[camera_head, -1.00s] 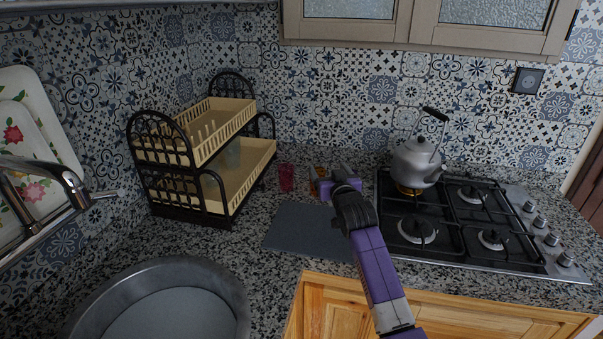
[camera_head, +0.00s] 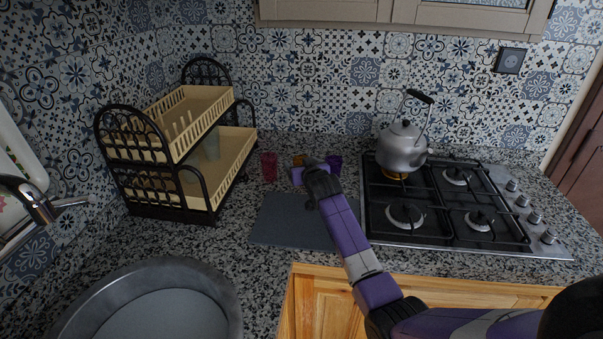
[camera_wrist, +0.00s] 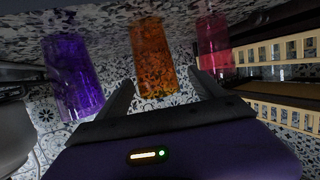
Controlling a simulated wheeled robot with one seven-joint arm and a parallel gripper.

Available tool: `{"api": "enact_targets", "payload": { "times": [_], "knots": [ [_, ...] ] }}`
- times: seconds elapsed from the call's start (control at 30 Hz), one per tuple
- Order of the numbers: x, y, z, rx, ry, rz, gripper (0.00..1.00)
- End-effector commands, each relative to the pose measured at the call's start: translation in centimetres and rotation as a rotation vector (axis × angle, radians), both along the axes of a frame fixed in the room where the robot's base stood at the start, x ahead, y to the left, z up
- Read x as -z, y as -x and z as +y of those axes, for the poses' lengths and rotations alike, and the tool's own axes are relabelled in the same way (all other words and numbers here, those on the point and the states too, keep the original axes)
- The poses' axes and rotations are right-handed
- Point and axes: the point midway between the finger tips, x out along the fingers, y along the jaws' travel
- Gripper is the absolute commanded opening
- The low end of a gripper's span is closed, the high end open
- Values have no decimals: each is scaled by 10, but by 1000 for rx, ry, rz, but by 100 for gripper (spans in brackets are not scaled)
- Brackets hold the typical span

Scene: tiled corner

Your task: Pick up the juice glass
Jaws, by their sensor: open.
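Three coloured see-through glasses stand in a row at the back of the counter: a red one (camera_head: 269,167), an orange one (camera_head: 299,160) and a purple one (camera_head: 334,164). The orange one is the likeliest juice glass, but no label shows. My gripper (camera_head: 303,172) is in front of the orange glass and hides its lower part. In the wrist view, turned upside down, my gripper (camera_wrist: 164,88) is open and the orange glass (camera_wrist: 153,55) shows in line with the gap between its fingers. The purple glass (camera_wrist: 72,75) is left and the red glass (camera_wrist: 214,45) right.
A dark grey board (camera_head: 283,222) lies on the counter below my arm. A two-tier dish rack (camera_head: 205,190) stands left of the glasses. A gas hob (camera_head: 440,205) with a grey kettle (camera_head: 402,148) is on the right. A round metal sink (camera_head: 215,290) is front left.

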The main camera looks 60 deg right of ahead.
Motion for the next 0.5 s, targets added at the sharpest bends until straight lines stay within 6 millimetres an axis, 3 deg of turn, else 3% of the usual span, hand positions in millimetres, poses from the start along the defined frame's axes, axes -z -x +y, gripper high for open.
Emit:
{"api": "enact_targets", "payload": {
  "times": [0.23,0.5],
  "knots": [
    [5,-19,-23,1,1,1,78],
    [10,-27,-31,1,2,0,78]
  ]
}}
